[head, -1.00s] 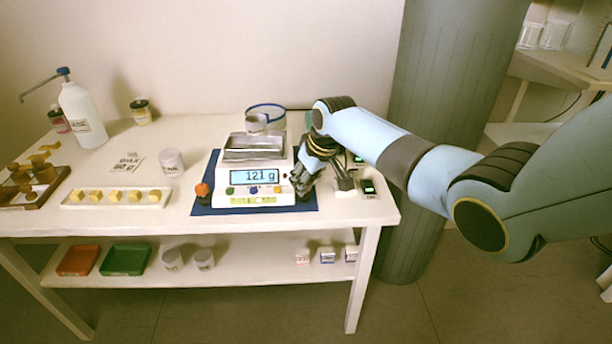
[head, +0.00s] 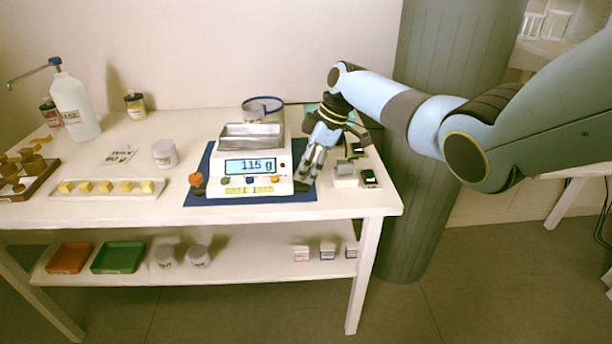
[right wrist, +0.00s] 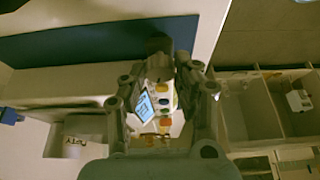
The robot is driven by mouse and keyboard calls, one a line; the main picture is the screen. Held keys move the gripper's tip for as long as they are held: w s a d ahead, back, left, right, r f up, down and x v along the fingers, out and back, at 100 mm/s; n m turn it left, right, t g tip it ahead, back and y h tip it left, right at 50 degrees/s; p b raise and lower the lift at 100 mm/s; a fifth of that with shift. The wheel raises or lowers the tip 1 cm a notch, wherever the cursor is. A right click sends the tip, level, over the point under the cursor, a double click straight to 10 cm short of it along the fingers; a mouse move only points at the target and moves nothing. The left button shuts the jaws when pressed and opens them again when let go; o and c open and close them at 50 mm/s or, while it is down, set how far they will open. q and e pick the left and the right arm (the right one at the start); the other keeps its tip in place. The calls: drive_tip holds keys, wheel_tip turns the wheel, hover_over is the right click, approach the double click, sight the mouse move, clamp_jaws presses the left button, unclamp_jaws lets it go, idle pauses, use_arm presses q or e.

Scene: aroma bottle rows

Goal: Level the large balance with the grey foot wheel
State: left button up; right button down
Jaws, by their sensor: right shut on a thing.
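The large white balance (head: 251,187) stands on a blue mat (head: 215,199) with a silver pan (head: 251,136) on top. Its display seems to read 115 g, any decimal point being unclear. A yellow-green level strip shows on its front; I cannot make out the bubble. An orange foot wheel (head: 196,180) is at its front left. My right gripper (head: 307,172) points down at the front right corner, shut on the dark grey foot wheel (head: 301,186), which it partly hides. The wheel also shows between the fingers in the right wrist view (right wrist: 158,44). My left gripper is out of view.
A small white device (head: 345,181) and dark-screened boxes (head: 369,178) stand close to the right of my gripper. A white cup (head: 164,153), a tray of yellow cubes (head: 140,194) and a pump bottle (head: 74,107) stand left. The table's front strip is clear.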

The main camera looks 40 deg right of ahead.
drive_tip(key=shift+w+n+g+y+b, duration=0.1)
drive_tip(key=shift+n+g+y+b, duration=0.3)
drive_tip(key=shift+n+b, duration=0.8)
drive_tip(key=c, duration=1)
unclamp_jaws()
drive_tip(key=shift+r, duration=0.1)
drive_tip(key=v, duration=1.2)
drive_tip(key=shift+w+a, duration=0.15)
drive_tip(key=shift+w, duration=0.05)
